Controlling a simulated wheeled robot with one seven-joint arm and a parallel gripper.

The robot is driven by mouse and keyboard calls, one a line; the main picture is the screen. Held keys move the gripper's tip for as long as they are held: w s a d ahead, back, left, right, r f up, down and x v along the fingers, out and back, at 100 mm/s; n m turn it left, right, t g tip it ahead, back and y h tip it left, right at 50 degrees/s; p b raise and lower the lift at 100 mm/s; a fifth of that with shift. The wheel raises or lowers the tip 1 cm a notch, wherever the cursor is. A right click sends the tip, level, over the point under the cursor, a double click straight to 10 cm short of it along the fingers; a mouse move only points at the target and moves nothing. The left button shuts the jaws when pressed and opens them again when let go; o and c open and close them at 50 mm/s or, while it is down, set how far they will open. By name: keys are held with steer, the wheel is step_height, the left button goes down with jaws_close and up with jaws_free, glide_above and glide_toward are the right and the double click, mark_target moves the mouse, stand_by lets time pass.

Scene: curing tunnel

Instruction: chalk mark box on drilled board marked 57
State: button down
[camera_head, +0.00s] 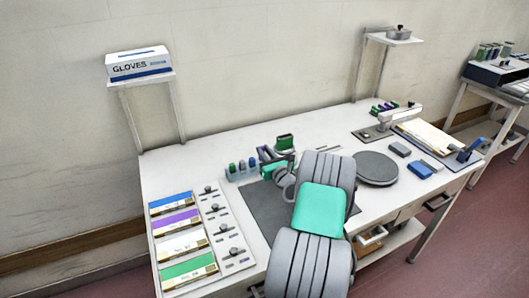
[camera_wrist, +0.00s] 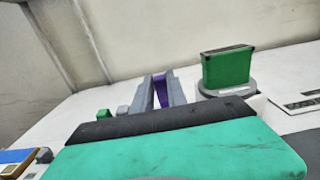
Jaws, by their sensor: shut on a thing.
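My gripper (camera_wrist: 164,92) is shut on a narrow purple piece (camera_wrist: 161,88), which shows between its two grey fingers in the wrist view. In the head view my gripper (camera_head: 266,155) is small and partly hidden by my arm, above the back of the table. A green block (camera_wrist: 228,67) stands on a round grey base just right of the fingers, apart from them; it also shows in the head view (camera_head: 285,142). I cannot make out a drilled board marked 57 or a marked box on one; my arm covers the middle of the table.
A small rack (camera_head: 243,171) of coloured pieces stands left of my gripper. Colour-banded trays (camera_head: 178,238) and a panel of knobs (camera_head: 222,232) lie at the left. A round grey plate (camera_head: 376,168), blue blocks and a clipboard (camera_head: 427,139) are at the right. A glove box (camera_head: 138,62) sits on a shelf.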

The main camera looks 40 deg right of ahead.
steer(key=shift+f, duration=0.2)
steer(key=shift+f+b, duration=0.85)
steer(key=shift+f, duration=0.1)
steer(key=c, duration=1.3)
jaws_free()
steer(key=shift+o, duration=0.2)
step_height(320, 180, up, 7)
steer(key=p, duration=0.6)
